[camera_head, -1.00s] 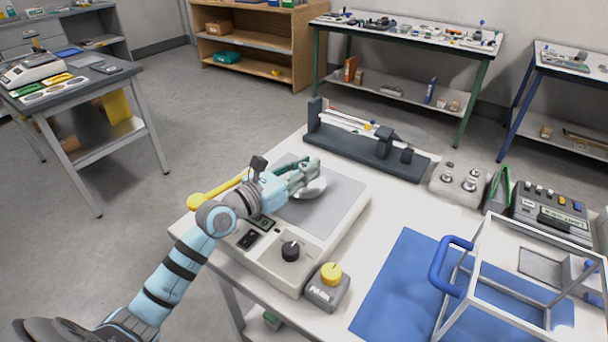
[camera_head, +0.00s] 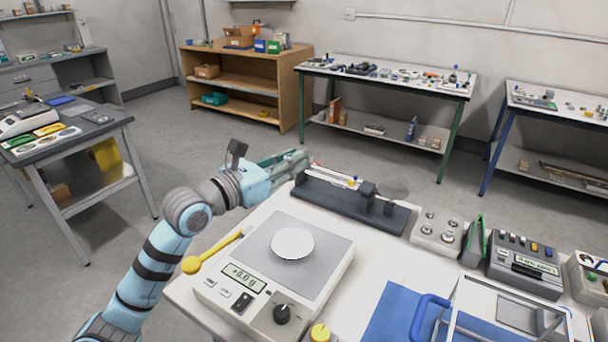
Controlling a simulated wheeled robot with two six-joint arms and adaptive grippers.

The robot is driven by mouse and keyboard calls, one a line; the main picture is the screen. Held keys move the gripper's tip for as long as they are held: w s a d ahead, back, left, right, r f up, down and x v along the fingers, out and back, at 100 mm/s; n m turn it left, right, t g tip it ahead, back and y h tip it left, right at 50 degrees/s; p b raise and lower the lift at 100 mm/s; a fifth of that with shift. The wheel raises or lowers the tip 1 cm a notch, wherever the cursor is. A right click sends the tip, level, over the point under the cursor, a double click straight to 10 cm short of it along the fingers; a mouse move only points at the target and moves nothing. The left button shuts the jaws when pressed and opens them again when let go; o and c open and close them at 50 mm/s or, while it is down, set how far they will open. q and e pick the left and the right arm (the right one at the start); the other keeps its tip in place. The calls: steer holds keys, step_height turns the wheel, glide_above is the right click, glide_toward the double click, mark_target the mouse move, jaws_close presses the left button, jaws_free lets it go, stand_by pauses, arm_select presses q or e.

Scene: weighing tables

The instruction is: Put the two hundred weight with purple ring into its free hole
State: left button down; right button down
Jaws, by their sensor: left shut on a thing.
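My left gripper (camera_head: 297,160) is raised beyond the far left edge of the near table, with its fingers pointing right. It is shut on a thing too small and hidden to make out. I cannot see a purple ring anywhere. A grey block (camera_head: 437,236) with several silver knobbed weights stands at the table's back, right of the gripper and apart from it. I cannot make out a free hole in it. The scale (camera_head: 325,270) has an empty round pan (camera_head: 292,243) and its display reads about +0.0 g. My right gripper is not in view.
A dark balance-like rail (camera_head: 350,207) lies along the table's back, between gripper and block. A green-edged stand (camera_head: 473,241) and a grey device (camera_head: 525,266) are right of the block. A white frame with blue handle (camera_head: 428,318) stands in front. A yellow-ended rod (camera_head: 192,265) lies left.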

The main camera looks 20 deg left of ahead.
arm_select(q)
steer(key=shift+r, duration=0.95)
step_height(320, 180, up, 4)
steer(key=s+d, duration=0.1)
steer(key=s, duration=0.1)
steer(key=s+d+f+h, duration=0.1)
steer(key=s+d+f, duration=0.45)
steer(key=s, duration=0.25)
steer(key=s+d+f+m+g+h, duration=0.1)
steer(key=s+f+m, duration=0.1)
steer(key=s+f, duration=0.85)
steer(key=w+a+r+n+y, duration=0.1)
steer(key=w+a+r, duration=0.1)
steer(key=w+r, duration=0.6)
steer(key=w+a+r+n+y, duration=0.1)
steer(key=w+a+r, duration=0.2)
steer(key=w+r, duration=0.45)
steer(key=shift+t, duration=0.5)
steer(key=w+a+f, duration=0.1)
steer(key=w+f, duration=0.1)
steer(key=w, duration=0.1)
steer(key=w+a+f, duration=0.1)
steer(key=w+f, duration=0.1)
steer(key=shift+a, duration=0.35)
steer(key=shift+d+f, duration=0.1)
steer(key=shift+f, duration=0.15)
